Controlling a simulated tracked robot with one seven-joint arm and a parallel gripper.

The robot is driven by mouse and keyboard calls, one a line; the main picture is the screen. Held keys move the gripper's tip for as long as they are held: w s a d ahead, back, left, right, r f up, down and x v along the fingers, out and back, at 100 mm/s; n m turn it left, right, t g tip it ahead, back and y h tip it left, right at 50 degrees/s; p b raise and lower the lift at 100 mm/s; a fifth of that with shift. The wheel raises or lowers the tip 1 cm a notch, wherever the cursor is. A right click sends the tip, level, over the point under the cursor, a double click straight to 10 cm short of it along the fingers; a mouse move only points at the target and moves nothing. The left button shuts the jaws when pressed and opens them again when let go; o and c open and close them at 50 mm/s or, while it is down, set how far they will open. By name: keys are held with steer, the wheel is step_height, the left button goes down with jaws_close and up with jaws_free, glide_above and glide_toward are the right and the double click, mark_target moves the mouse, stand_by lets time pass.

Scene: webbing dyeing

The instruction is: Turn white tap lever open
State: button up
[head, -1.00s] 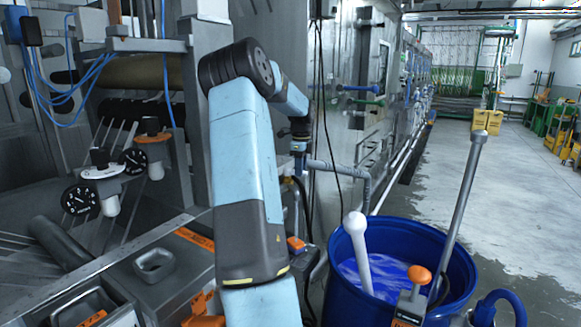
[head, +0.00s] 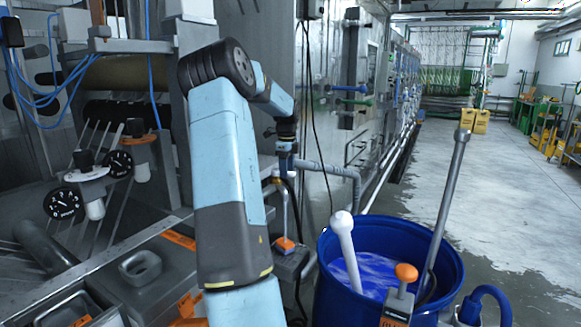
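I cannot make out a white tap lever for certain. A small pale fitting (head: 276,174) beside my wrist, above a thin upright rod, may belong to a tap, but it is too small to tell. My arm rises in the middle of the head view and bends away to the right. My gripper (head: 286,163) is at its far end, small and dark, in front of the grey machine wall near a grey pipe (head: 330,169). Its fingers cannot be made out, nor whether it touches anything. My arm hides part of the area behind it.
A blue barrel (head: 455,262) of blue liquid stands at the right, with a white paddle (head: 344,240), a metal rod (head: 452,185) and an orange-knobbed fitting (head: 406,273). Dials (head: 63,203) and a metal bench are at the left.

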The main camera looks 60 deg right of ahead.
steer(key=shift+s, duration=0.1)
step_height(320, 180, up, 14)
steer(key=shift+f, duration=0.2)
stand_by(0.5)
stand_by(0.5)
